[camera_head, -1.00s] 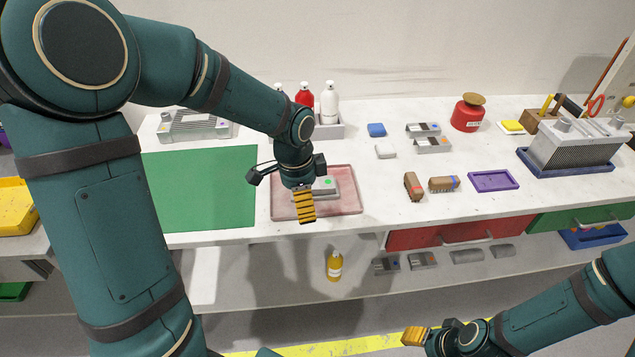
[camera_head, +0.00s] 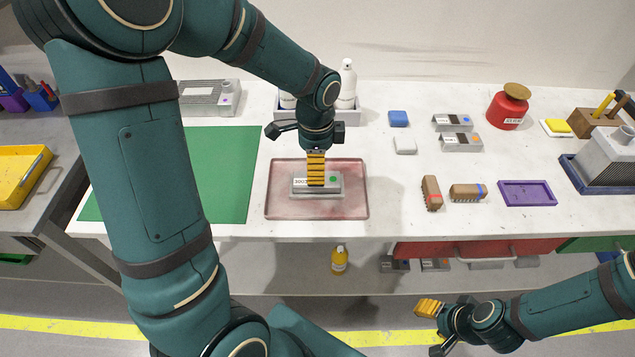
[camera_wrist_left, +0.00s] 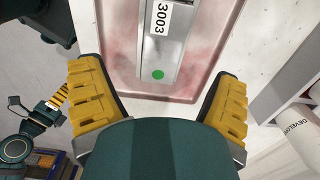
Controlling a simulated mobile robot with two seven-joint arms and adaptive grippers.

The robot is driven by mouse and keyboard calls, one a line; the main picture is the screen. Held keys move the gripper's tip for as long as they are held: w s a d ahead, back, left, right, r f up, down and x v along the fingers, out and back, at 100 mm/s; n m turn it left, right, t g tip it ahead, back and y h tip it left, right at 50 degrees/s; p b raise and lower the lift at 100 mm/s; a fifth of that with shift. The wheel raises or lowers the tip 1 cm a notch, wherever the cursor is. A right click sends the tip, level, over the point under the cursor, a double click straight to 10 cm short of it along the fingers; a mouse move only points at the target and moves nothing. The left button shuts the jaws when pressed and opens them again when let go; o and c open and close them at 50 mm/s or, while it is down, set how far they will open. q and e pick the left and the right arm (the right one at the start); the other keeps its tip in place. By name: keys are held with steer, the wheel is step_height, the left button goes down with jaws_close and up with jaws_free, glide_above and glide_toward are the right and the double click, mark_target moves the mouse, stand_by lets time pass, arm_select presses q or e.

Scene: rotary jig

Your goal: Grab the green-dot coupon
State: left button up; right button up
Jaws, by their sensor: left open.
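The green-dot coupon (camera_head: 326,191) is a grey metal block with a white label and a green dot. It lies in the pink tray (camera_head: 285,208). In the left wrist view the coupon (camera_wrist_left: 163,50) shows its label 3003 and green dot, ahead of the open fingers. My left gripper (camera_head: 316,184) is above the coupon, yellow fingers pointing down, and hides part of it in the head view. In the wrist view the gripper (camera_wrist_left: 158,105) is open with nothing between its fingers. My right gripper (camera_head: 430,308) is low in front of the bench; its jaw state is unclear.
A green mat (camera_head: 220,175) lies left of the tray. Other grey coupons (camera_head: 461,142), brushes (camera_head: 432,193) and a purple tray (camera_head: 527,193) lie to the right. A bottle rack (camera_head: 372,117) stands behind my left gripper. The bench between the pink tray and brushes is clear.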

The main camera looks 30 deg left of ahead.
arm_select(q)
steer(key=shift+f, duration=0.95)
steer(key=f+b, duration=0.2)
steer(key=f, duration=0.3)
steer(key=shift+w, duration=0.2)
steer(key=c, duration=1.4)
